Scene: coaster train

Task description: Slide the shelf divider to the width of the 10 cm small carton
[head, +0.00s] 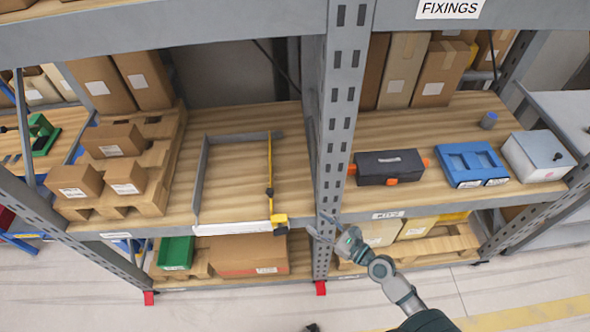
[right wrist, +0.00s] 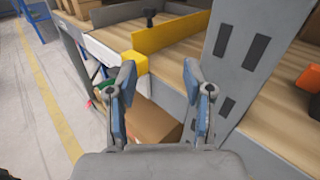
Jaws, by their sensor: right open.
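The yellow shelf divider (head: 270,176) stands on the middle shelf, with a dark knob on top and a yellow block (head: 279,219) at its front end. A grey side wall (head: 202,172) stands to its left, with a white front rail (head: 232,228) between. Several small cartons (head: 112,140) sit on a pallet at left; I cannot tell which is 10 cm. My right gripper (head: 322,226) is open and empty in front of the upright, right of the block. In the right wrist view, the block (right wrist: 133,62) shows beyond the open fingers (right wrist: 159,95), nearer the left one. My left gripper is out of view.
A grey perforated upright (head: 340,120) stands just right of the divider; it also shows close in the right wrist view (right wrist: 248,60). The right bay holds a black toolbox (head: 388,166), blue tray (head: 470,163) and grey box (head: 538,155). Shelf between wall and divider is bare.

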